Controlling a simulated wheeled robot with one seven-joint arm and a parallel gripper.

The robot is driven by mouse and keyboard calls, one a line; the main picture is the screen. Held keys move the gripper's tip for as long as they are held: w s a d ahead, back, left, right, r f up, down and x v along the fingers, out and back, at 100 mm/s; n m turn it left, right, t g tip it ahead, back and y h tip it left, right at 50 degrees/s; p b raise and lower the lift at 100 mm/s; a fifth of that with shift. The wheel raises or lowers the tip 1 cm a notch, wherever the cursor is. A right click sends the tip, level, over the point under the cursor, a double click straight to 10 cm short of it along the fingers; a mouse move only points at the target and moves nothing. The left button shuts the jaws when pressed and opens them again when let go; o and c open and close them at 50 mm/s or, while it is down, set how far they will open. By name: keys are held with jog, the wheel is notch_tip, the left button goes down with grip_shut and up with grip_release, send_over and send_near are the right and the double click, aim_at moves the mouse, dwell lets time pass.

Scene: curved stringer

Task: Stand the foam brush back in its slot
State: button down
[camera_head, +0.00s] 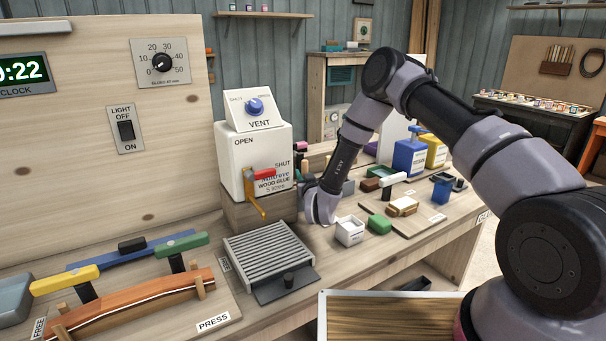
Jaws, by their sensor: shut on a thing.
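My gripper (306,185) is down at the bench beside the right side of the white glue dispenser, mostly hidden behind my wrist and the dispenser. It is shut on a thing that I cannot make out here. I cannot pick out the foam brush or its slot with certainty; the area behind my wrist is hidden.
The glue dispenser (266,158) with its red and yellow tap stands left of my wrist. A ribbed grey tray (268,250) lies in front. Blue and yellow containers stand farther right.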

jog(key=shift+f, duration=0.4)
jog(key=shift+c, duration=0.2)
grip_release()
notch_tip(320, 180, up, 9)
dwell(1.0)
